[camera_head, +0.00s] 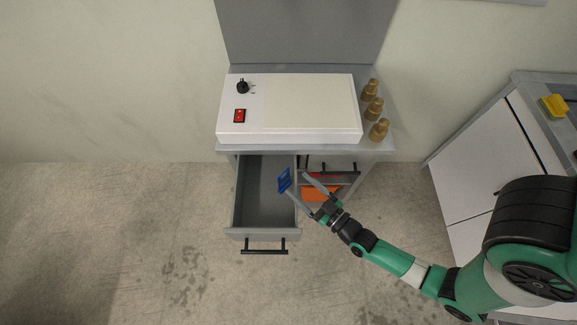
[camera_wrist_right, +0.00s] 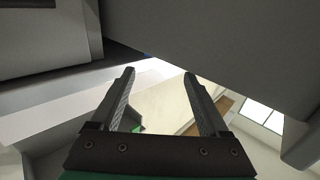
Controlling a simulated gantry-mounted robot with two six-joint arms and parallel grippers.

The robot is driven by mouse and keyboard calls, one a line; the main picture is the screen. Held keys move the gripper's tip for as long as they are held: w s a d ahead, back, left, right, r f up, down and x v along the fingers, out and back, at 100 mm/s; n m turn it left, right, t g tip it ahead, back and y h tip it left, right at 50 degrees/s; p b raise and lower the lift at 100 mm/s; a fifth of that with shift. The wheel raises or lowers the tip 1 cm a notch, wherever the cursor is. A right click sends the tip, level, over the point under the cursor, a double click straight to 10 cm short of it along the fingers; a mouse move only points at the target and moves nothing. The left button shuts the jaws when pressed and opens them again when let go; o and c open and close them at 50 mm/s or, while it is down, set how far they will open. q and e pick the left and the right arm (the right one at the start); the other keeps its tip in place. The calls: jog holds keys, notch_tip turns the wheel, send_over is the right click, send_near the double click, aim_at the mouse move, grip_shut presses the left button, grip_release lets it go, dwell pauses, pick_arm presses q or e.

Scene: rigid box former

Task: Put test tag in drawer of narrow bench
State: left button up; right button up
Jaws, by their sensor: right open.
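The narrow bench (camera_head: 305,147) has its left drawer (camera_head: 262,205) pulled open, and the visible part of its grey inside is empty. A blue tag (camera_head: 285,180), which looks like the test tag, shows over the drawer's right side. My right gripper (camera_head: 297,182) is open beside the tag, with its fingertips close to it. I cannot tell whether they touch. In the right wrist view the fingers (camera_wrist_right: 160,76) stand apart with nothing clearly between them. My left gripper is out of view.
A white box (camera_head: 300,110) with a red switch and a black knob stands on the bench top. Several brass fittings (camera_head: 374,108) stand to its right. An orange item (camera_head: 322,194) shows under the right side. A grey-white cabinet (camera_head: 475,160) with a yellow object (camera_head: 554,107) stands right.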

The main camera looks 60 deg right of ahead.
jog(key=p+v, duration=0.1)
jog(key=v, duration=0.4)
jog(key=shift+s+r, duration=0.1)
jog(key=shift+r, duration=0.05)
